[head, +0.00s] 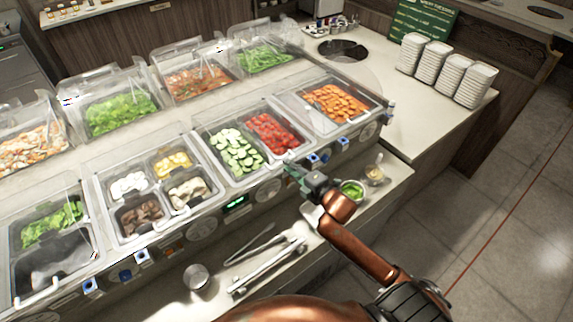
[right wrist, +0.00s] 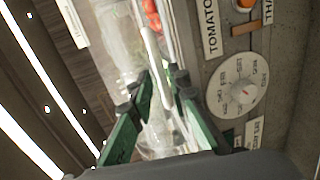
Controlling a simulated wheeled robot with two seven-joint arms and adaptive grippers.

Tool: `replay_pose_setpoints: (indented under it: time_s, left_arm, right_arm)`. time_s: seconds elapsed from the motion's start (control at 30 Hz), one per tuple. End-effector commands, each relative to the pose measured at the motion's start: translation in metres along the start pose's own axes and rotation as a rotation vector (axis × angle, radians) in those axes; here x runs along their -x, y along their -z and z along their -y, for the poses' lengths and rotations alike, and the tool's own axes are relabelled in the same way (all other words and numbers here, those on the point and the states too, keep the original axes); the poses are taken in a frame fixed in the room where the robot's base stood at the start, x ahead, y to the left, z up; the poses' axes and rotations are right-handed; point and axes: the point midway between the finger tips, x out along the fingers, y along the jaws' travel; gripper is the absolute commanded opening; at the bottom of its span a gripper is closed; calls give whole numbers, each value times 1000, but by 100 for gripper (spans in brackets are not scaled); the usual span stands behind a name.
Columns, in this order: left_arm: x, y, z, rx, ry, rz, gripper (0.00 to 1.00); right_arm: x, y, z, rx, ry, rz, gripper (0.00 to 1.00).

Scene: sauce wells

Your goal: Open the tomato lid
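The tomatoes (head: 272,132) lie in a dark tray beside the cucumber slices (head: 237,152). A clear lid appears to lie down over this well; its exact edges are hard to see. My right gripper (head: 296,174) is at the front edge of the tomato well. In the right wrist view its green fingers (right wrist: 158,88) stand apart, on either side of a pale bar (right wrist: 152,58) that looks like the lid's handle. I cannot tell whether they touch it. A TOMATO label (right wrist: 210,26) shows beside the fingers. My left gripper is not in view.
Carrots (head: 340,102) fill the well to the right. Metal tongs (head: 268,265), a metal cup (head: 197,277), a green sauce bowl (head: 352,188) and a small jar (head: 375,174) stand on the front ledge. A dial (right wrist: 238,86) is close to my right fingers.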

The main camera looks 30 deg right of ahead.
Motion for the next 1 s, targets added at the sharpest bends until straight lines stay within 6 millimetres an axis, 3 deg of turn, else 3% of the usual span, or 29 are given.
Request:
replay_pose_setpoints:
  time_s: [0.2,0.5,0.73,1.0]
  left_arm:
    - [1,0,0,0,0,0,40]
    - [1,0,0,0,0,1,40]
    - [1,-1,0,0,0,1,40]
    - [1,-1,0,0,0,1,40]
  right_arm:
    - [-20,0,0,-1,1,0,16]
    - [-22,0,1,-1,2,1,16]
    - [-22,0,1,-1,2,1,1]
    - [-22,0,1,-1,3,1,0]
